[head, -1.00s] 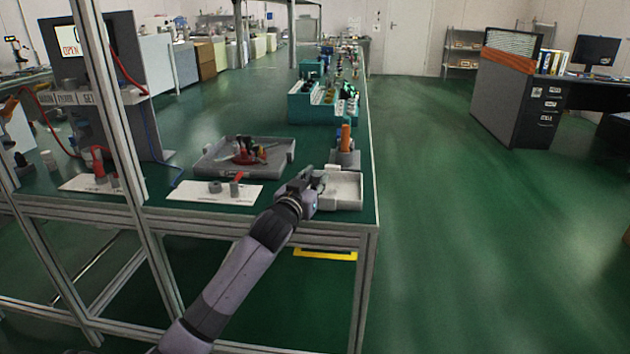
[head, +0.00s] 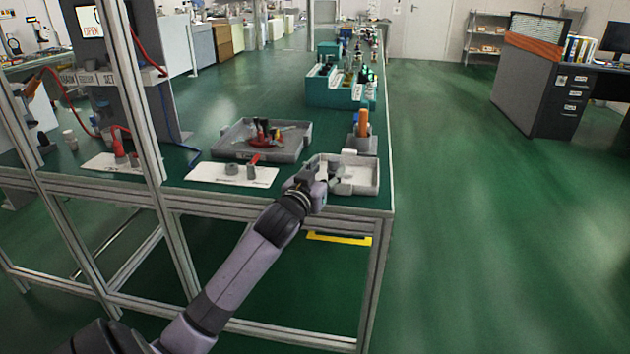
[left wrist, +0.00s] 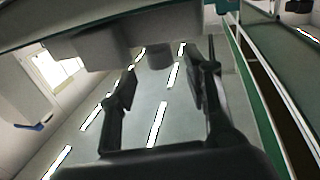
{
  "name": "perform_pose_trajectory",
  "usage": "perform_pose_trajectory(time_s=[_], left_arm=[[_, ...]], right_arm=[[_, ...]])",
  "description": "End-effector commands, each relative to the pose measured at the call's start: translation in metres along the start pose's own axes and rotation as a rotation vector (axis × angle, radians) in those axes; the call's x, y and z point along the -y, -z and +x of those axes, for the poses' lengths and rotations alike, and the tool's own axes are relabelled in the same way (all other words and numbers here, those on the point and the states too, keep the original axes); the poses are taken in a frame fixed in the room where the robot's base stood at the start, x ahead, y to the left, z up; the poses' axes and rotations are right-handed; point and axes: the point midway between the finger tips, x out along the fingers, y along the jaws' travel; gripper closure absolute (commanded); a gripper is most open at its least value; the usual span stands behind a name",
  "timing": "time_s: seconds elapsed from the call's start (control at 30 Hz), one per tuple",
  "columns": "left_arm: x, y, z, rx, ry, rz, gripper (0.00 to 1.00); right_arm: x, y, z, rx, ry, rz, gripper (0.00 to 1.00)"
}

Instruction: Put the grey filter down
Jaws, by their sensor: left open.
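My left gripper (head: 328,173) is over the left side of a shallow light grey tray (head: 375,177) at the table's front right corner. In the left wrist view its two fingers (left wrist: 158,92) stand apart, open. A short grey cylinder (left wrist: 160,56) shows beyond the fingertips, between them in the picture; it may be the grey filter. I cannot tell whether it touches anything. In the head view, the gripper hides part of the tray, and I cannot make out the filter clearly there. My right gripper is not in view.
A darker grey tray (head: 228,152) holds red and dark tools. A white card (head: 205,173) carries small grey cylinders and a red piece. A grey holder with an orange-topped item (head: 363,124) stands behind the light tray. Teal bins (head: 335,97) stand farther back. A frame post (head: 135,100) rises at left.

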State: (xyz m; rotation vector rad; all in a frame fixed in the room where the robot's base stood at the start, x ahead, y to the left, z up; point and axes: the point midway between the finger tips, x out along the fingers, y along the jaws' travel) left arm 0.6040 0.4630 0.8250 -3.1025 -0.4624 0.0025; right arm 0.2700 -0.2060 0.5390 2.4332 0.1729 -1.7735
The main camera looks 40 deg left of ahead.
Motion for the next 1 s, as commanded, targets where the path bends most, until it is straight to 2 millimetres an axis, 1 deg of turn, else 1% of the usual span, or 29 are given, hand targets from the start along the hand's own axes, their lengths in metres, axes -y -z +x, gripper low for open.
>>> perform_pose_trajectory(time_s=[0.03,0.13,0.3,0.47,0.53,0.57,0.67,0.7,0.77,0.8,0.87,0.9,0.97,1.0], left_arm=[[-0.001,-0.001,-0.013,0.003,-0.001,0.000,0.55],[-0.001,0.000,-0.035,0.002,-0.001,-0.001,0.55],[0.000,0.000,-0.065,0.002,-0.001,-0.002,0.55],[-0.001,-0.002,-0.080,0.006,0.000,0.000,0.55],[-0.005,-0.013,-0.085,0.038,-0.002,0.006,0.55],[-0.008,-0.024,-0.089,0.066,-0.004,0.011,0.55],[-0.028,-0.078,-0.109,0.226,-0.019,0.043,0.55],[-0.039,-0.107,-0.123,0.316,-0.031,0.063,0.55],[-0.058,-0.153,-0.152,0.465,-0.058,0.099,0.55],[-0.071,-0.181,-0.175,0.566,-0.083,0.126,0.55],[-0.090,-0.218,-0.213,0.713,-0.127,0.165,0.55],[-0.101,-0.239,-0.240,0.805,-0.160,0.191,0.55],[-0.117,-0.264,-0.279,0.930,-0.212,0.226,0.55],[-0.126,-0.276,-0.303,1.001,-0.247,0.247,0.55]], right_arm=[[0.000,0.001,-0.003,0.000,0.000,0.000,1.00],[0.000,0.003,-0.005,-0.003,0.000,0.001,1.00],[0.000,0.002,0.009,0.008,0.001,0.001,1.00],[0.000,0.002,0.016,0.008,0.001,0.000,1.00],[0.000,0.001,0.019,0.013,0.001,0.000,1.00],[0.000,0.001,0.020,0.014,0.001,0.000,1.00],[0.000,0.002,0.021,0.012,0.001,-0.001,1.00],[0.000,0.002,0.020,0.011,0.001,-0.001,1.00],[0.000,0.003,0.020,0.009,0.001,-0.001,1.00],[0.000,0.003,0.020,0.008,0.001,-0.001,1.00],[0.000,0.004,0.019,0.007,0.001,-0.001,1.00],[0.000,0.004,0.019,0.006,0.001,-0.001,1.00],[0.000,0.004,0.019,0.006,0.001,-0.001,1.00],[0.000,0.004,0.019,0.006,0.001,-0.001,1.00]])
